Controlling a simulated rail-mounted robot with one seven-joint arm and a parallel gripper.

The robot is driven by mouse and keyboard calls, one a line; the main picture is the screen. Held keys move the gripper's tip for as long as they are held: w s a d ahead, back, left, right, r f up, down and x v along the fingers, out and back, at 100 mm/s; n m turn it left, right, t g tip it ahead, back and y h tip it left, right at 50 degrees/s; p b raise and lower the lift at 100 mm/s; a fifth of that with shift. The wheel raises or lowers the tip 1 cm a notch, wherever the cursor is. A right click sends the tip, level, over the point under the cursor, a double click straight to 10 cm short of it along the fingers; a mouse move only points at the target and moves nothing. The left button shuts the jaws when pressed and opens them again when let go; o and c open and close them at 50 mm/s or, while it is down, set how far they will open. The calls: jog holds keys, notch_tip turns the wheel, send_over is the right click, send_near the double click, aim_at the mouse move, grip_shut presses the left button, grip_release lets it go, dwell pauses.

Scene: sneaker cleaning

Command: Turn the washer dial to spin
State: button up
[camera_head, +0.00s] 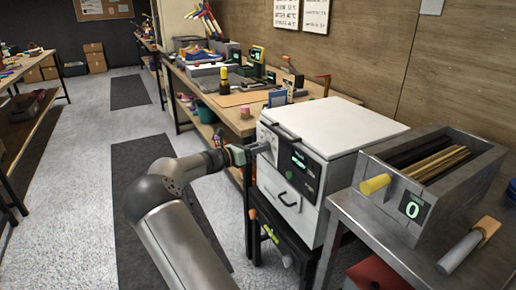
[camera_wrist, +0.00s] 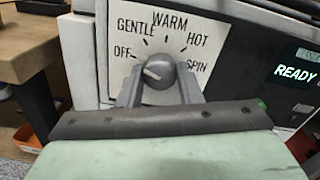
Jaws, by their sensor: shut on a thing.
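The white washer (camera_head: 336,128) stands at centre right in the head view, its front facing left. In the wrist view its label plate (camera_wrist: 115,28) reads OFF, GENTLE, WARM, HOT and SPIN in an arc around the round grey dial (camera_wrist: 158,73). The dial's white mark is left of centre, on the OFF side. My gripper (camera_wrist: 160,86) is shut on the dial, one finger on each side. In the head view my gripper (camera_head: 264,147) reaches the washer front, and the dial is hard to make out there. The washer display (camera_wrist: 296,76) reads READY.
A metal basin (camera_head: 440,165) with a yellow knob and a display showing 0 stands on a metal table at right. A brush-like tool (camera_head: 462,250) lies in front of it. A wooden workbench (camera_head: 240,122) with several items is behind.

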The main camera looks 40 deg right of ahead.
jog(key=shift+f+m+g+b, duration=0.15)
jog(key=shift+m+g+b, duration=0.15)
jog(key=shift+m+b, duration=5.8)
jog(key=shift+f+m+g+b, duration=0.25)
jog(key=shift+m+b, duration=2.85)
jog(key=shift+m, duration=5.9)
jog(key=shift+r, duration=0.2)
jog(key=o, duration=1)
jog(key=shift+a, duration=0.1)
